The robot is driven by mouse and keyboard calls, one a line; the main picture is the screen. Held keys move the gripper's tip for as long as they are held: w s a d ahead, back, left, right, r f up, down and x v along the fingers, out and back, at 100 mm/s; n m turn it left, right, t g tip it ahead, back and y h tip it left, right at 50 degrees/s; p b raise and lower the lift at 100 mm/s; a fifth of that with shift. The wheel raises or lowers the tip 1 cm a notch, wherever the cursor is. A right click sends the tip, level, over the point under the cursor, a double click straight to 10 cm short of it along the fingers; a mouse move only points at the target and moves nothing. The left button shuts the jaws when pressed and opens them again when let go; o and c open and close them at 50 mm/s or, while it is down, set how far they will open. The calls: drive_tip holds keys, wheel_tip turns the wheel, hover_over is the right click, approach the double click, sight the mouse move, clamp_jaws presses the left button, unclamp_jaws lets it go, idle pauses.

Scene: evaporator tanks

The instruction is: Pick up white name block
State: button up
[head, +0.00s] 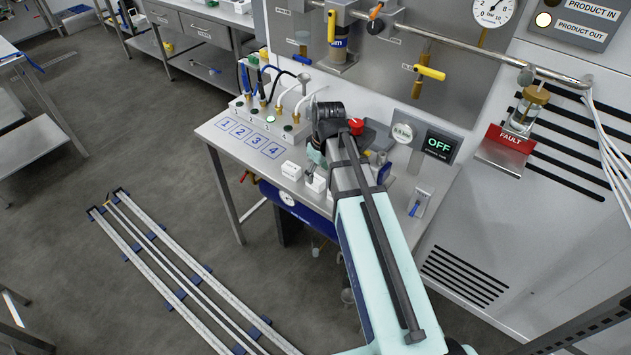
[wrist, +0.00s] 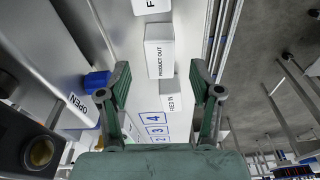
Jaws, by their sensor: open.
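Several white name blocks lie on the bench in the wrist view. One reads "PRODUCT OUT" (wrist: 160,55), one reads "FEED IN" (wrist: 172,100), and one at the top edge (wrist: 152,6) is cut off after "F". In the head view, a white block (head: 291,170) and another (head: 316,183) sit near the bench's front edge. My gripper (wrist: 160,72) is open and empty, with its fingers either side of the "PRODUCT OUT" and "FEED IN" blocks in the picture and no visible contact. In the head view my gripper (head: 316,158) is over the blocks, partly hidden by my arm.
Squares numbered 1 to 4 (head: 249,138) are marked on the bench left of the blocks. A hose manifold (head: 270,119) stands behind them. A blue item (wrist: 96,82) and an "OPEN" label (wrist: 78,105) lie left in the wrist view. An "OFF" display (head: 438,145) stands to the right.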

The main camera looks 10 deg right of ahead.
sight(316, 178)
drive_tip(key=shift+w+a+f+p, duration=0.2)
drive_tip(key=shift+f+p, duration=0.15)
drive_tip(key=shift+f, duration=0.7)
drive_tip(key=shift+w+a+f+p, duration=0.15)
drive_tip(key=shift+f+p, duration=0.2)
drive_tip(key=shift+f, duration=0.65)
drive_tip(key=shift+d, duration=0.1)
clamp_jaws()
